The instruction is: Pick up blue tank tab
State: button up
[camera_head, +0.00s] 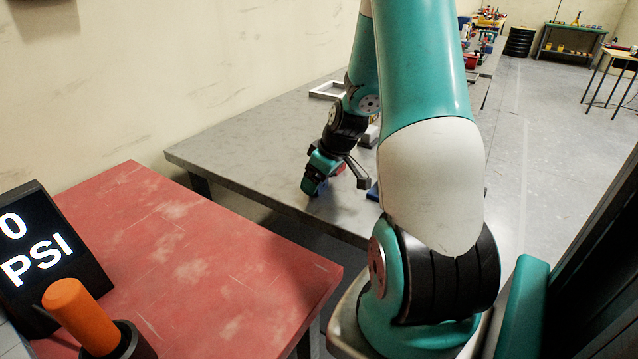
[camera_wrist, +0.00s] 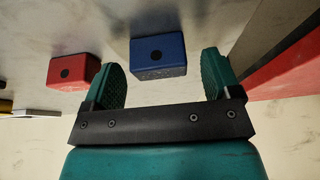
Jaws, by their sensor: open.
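The blue tank tab is a small blue block with a dark round spot on one face (camera_wrist: 158,52). In the wrist view it lies on the grey surface, ahead of my gripper (camera_wrist: 162,64) and within the sideways gap between the fingers. My gripper is open and empty, its two teal fingers apart on either side of the gap. In the head view my gripper (camera_head: 313,185) is low over the grey table. A blue patch (camera_head: 374,191) shows there beside my arm, mostly hidden; I cannot tell if it is the same block.
A red block (camera_wrist: 76,69) with a dark spot lies close by the left finger in the wrist view. The grey table (camera_head: 235,150) is mostly clear. A red table (camera_head: 180,250) with a pressure display (camera_head: 40,250) and an orange cylinder (camera_head: 78,312) stands in front.

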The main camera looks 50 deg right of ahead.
jog(key=shift+w+f, duration=0.15)
jog(key=shift+f, duration=0.3)
jog(key=shift+c, duration=0.2)
jog(key=c, duration=1)
jog(key=shift+r, duration=0.1)
